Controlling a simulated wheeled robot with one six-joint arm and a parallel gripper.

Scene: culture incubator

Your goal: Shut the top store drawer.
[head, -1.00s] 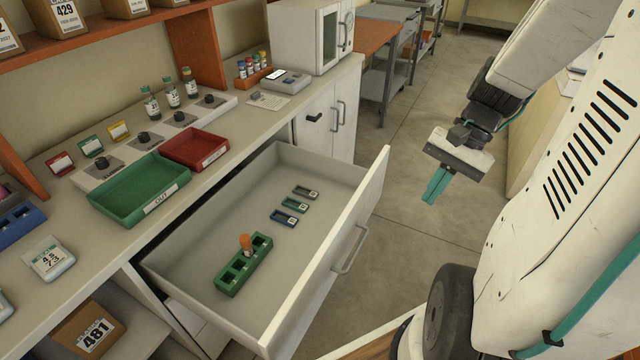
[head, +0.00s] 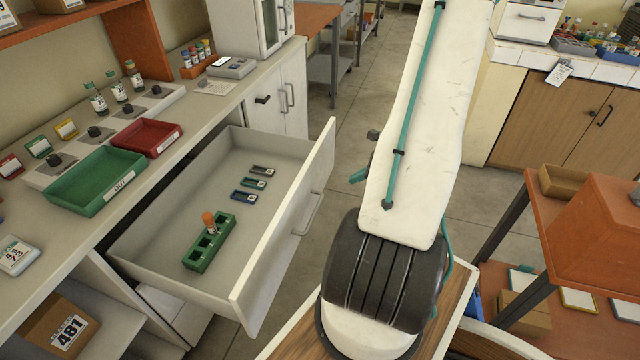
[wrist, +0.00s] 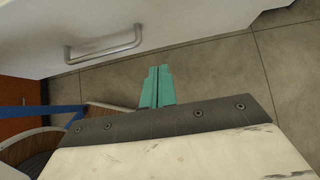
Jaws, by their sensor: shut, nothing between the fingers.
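The top store drawer (head: 290,232) is pulled far out from under the counter, with its grey handle (head: 309,214) on the front. Inside lie a green rack (head: 208,243) holding one orange-capped vial (head: 209,221) and several small labelled trays (head: 254,183). In the wrist view the white drawer front (wrist: 40,40) and its bar handle (wrist: 103,44) are ahead of my gripper. My gripper (wrist: 158,72) has its teal fingers together and empty, over the floor and apart from the handle. In the head view my arm mostly hides it; only a teal bit shows left of the arm.
The counter holds a green tray (head: 92,183), a red tray (head: 147,137) and several vials. A cardboard box (head: 56,325) sits on a shelf below. An orange-topped bench (head: 560,200) stands at right. The floor (head: 345,130) beyond the drawer is open.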

